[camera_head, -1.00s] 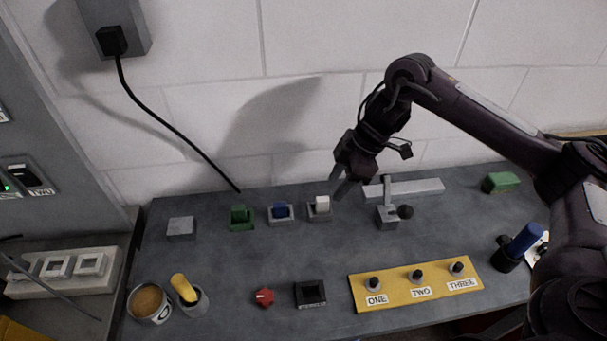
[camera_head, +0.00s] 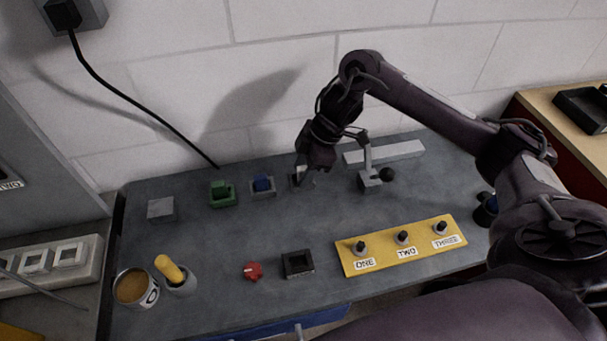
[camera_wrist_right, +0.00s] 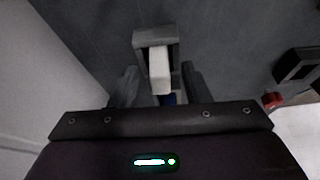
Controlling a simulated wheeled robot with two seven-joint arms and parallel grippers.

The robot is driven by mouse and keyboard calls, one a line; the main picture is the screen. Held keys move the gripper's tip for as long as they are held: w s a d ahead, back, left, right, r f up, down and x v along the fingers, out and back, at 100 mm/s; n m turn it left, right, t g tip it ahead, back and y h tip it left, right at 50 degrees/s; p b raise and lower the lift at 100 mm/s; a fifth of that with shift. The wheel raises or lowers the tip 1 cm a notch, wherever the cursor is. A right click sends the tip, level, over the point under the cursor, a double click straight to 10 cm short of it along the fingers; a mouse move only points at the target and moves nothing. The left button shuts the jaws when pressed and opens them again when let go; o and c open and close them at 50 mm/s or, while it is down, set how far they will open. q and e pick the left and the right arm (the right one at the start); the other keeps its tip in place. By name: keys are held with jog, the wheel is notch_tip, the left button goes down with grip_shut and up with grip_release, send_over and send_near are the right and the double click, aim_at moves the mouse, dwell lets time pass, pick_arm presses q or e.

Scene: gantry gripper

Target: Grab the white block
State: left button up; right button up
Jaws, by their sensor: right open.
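The white block (camera_wrist_right: 160,70) sits in a grey holder (camera_wrist_right: 152,37) in the right wrist view. In the head view my right gripper hides the block, and only part of the grey holder (camera_head: 296,182) shows. My right gripper (camera_head: 304,177) is down at the holder. In the right wrist view the right gripper (camera_wrist_right: 160,88) is open, with one finger on each side of the block and a gap to it. My left gripper is not in view.
A yellow button panel (camera_head: 403,246) and red knob (camera_head: 253,271) lie nearer the front.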

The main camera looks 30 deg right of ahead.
jog(key=c, duration=0.4)
grip_shut()
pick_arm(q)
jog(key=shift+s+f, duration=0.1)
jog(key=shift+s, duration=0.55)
pick_arm(e)
jog(key=shift+r, duration=0.1)
